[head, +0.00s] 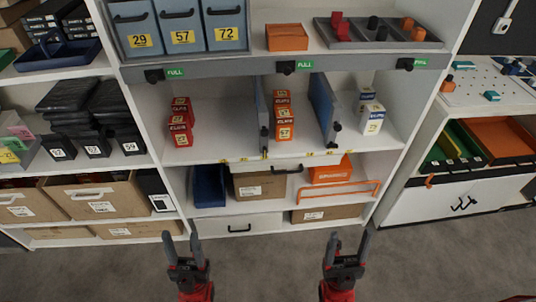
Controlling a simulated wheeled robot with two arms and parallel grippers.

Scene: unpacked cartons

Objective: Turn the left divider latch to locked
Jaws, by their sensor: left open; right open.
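Two upright blue dividers stand on the middle shelf: the left divider (261,105) and the right divider (322,103). A small dark part, seemingly the left divider latch (265,132), shows at the left divider's front edge. It is too small to tell whether it is locked. My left gripper (182,242) is open and empty, low in front of the shelving and left of the dividers. My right gripper (348,243) is open and empty, below the right divider. Neither touches anything.
Red boxes (181,122), orange boxes (283,116) and white-blue boxes (371,113) stand between the dividers and shelf sides. Black clips with green tags line the upper shelf edge (230,69). The lower shelf holds bins (209,187) and cartons. The grey floor (265,265) between my grippers is clear.

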